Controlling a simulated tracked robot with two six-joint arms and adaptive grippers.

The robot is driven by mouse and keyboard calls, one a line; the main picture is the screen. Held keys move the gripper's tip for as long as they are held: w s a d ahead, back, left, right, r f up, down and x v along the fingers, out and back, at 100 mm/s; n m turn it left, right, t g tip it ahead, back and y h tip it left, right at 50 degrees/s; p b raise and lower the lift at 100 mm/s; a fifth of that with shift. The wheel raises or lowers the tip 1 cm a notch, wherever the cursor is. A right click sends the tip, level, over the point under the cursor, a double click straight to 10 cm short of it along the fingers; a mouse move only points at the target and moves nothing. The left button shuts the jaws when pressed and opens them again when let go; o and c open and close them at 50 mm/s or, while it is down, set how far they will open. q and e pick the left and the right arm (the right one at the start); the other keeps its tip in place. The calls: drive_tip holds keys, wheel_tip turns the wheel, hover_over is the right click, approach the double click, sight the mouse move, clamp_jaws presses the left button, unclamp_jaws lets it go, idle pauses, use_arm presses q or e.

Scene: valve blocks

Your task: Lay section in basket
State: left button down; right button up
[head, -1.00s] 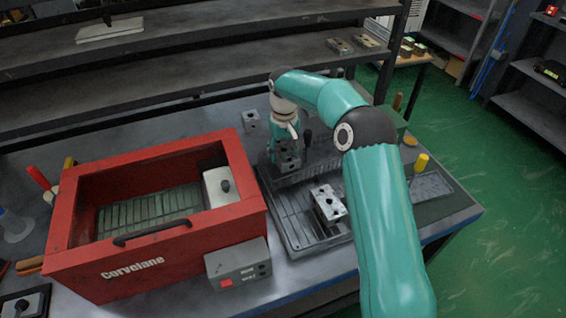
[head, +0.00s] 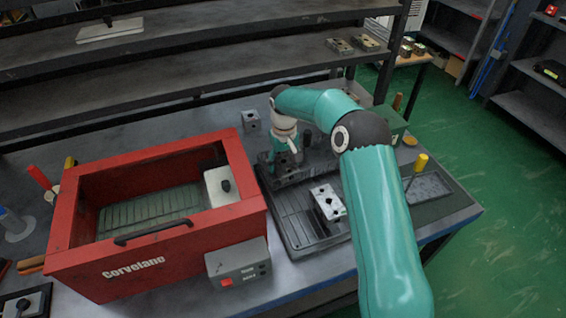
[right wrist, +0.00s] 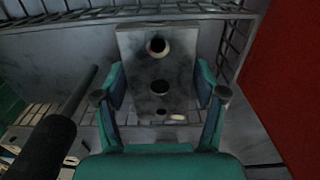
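The section, a grey metal block with round holes (right wrist: 158,75), is between the two fingers of my right gripper (right wrist: 160,92) in the right wrist view. The finger pads appear to touch its two sides. The dark wire basket (right wrist: 238,42) surrounds it, with mesh on several sides. In the head view my right gripper (head: 283,160) reaches down into the basket (head: 318,172), at its left end. Whether the block rests on the basket floor cannot be told. My left gripper is out of view.
A red open-topped washer (head: 160,260) stands left of the basket. Another holed block (head: 327,202) lies on the black ribbed tray (head: 290,222) in front. A small grey block (head: 250,121) stands behind on the bench. A yellow-capped handle (head: 421,162) stands at the right.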

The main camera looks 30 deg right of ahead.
sight(284, 162)
wheel_tip(284, 162, up, 12)
idle(0.7)
idle(0.4)
